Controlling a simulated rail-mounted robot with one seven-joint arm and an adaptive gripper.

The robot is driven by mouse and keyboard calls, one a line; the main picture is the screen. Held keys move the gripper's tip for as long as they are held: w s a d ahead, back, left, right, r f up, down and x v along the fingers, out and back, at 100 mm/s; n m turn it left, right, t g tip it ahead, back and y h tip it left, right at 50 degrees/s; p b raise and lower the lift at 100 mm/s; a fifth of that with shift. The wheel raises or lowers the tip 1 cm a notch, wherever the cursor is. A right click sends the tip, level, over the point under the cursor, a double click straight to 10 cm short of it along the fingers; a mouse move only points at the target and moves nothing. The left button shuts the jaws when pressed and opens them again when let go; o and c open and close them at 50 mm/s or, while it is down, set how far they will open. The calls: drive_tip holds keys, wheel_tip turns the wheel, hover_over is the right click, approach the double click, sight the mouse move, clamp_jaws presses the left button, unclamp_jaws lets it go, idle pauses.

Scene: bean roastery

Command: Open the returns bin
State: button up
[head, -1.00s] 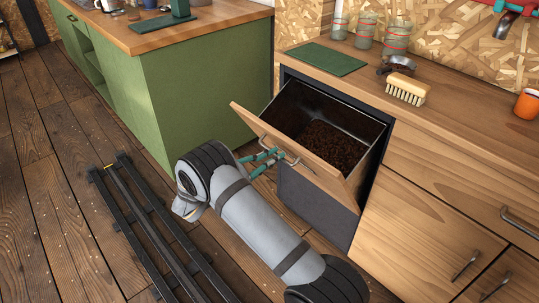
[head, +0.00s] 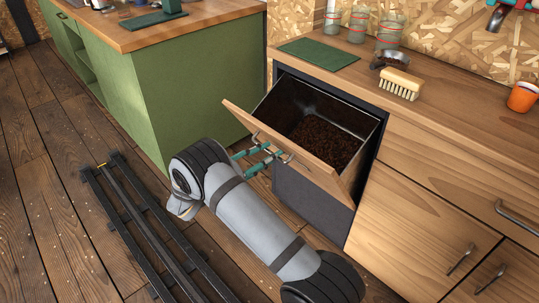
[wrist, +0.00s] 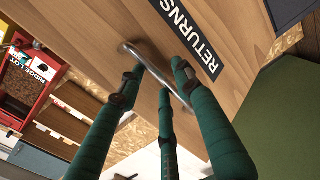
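The returns bin (head: 310,186) is a tilt-out bin with a wooden front, tipped well out of the counter. Its dark inside shows brown beans or grounds (head: 318,140). In the wrist view its front carries a black "RETURNS" label (wrist: 190,35) and a metal bar handle (wrist: 150,62). My gripper (head: 273,152) is at this handle, its green fingers on both sides of the bar. In the wrist view the fingertips (wrist: 158,72) stand apart around the bar. Whether they press on it I cannot tell.
The wooden counter holds a green mat (head: 318,54), glass jars (head: 358,26), a dark scoop (head: 390,61), a brush (head: 400,84) and an orange cup (head: 522,96). A green cabinet (head: 190,85) stands left of the bin. Closed drawers (head: 445,190) lie to its right.

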drive_tip(key=v, duration=1.1)
drive_tip(key=shift+s, duration=0.2)
drive_tip(key=x, duration=1.1)
drive_tip(key=shift+w, duration=0.3)
drive_tip(key=shift+w+r, duration=0.15)
drive_tip(key=shift+r, duration=0.05)
drive_tip(key=shift+w+d+r, duration=0.1)
drive_tip(key=shift+d+r, duration=0.05)
drive_tip(key=shift+d, duration=0.2)
